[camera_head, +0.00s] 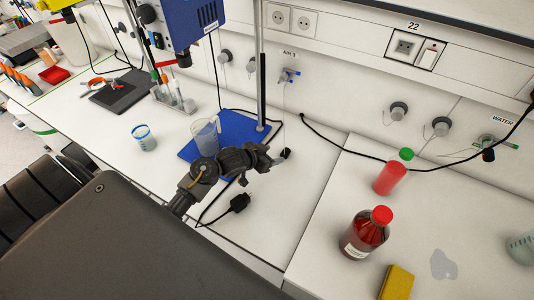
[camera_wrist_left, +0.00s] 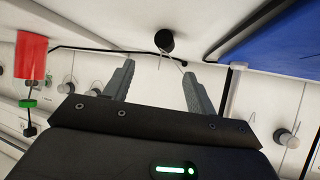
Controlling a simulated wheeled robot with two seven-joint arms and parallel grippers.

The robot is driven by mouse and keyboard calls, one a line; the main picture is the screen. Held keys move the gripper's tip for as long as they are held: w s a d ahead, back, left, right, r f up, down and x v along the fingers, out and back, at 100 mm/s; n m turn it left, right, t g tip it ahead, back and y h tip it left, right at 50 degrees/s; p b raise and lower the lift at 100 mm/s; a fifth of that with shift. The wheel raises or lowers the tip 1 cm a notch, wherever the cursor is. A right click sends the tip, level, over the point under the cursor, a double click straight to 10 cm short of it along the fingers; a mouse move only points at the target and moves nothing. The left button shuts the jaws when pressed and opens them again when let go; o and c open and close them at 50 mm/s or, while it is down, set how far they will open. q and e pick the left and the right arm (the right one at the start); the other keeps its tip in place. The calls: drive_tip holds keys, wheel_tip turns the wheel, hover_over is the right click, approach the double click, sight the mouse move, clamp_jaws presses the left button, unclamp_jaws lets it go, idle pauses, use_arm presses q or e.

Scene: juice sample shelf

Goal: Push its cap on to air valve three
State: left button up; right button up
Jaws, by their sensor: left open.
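A small black cap (camera_head: 286,153) is on the white bench to the right of the blue stand base. The left wrist view shows the black cap (camera_wrist_left: 164,41) with a thin cord, beyond and between the fingertips. My left gripper (camera_head: 274,158) is beside the cap in the head view. Its two grey fingers (camera_wrist_left: 158,68) are apart with nothing between them. The valve is not clearly visible in the wrist view. My right gripper is not in view.
A blue stand base (camera_head: 232,133) holds a clear beaker (camera_head: 205,136) left of the gripper, with a tall metal rod behind. A black cable and plug (camera_head: 239,202) lie in front. Red-capped bottle (camera_head: 366,232) and red bottle (camera_head: 390,177) stand on the right bench.

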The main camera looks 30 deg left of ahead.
sight(283, 154)
use_arm(q)
drive_tip(key=shift+s+a+f, duration=0.3)
drive_tip(key=shift+s, duration=0.15)
drive_tip(key=shift+x, duration=0.75)
drive_tip(key=b+x, duration=0.1)
drive_tip(key=x, duration=0.4)
drive_tip(key=shift+w+f, duration=0.2)
drive_tip(key=shift+f, duration=0.25)
drive_tip(key=shift+b+x, duration=0.75)
drive_tip(key=shift+x, duration=0.2)
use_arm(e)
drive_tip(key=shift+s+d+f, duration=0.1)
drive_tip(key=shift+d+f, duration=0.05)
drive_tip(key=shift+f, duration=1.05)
use_arm(q)
drive_tip(key=shift+w+r, duration=0.1)
drive_tip(key=shift+r, duration=0.05)
drive_tip(key=c, duration=1.2)
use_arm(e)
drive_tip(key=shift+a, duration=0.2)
use_arm(q)
drive_tip(key=shift+r, duration=0.1)
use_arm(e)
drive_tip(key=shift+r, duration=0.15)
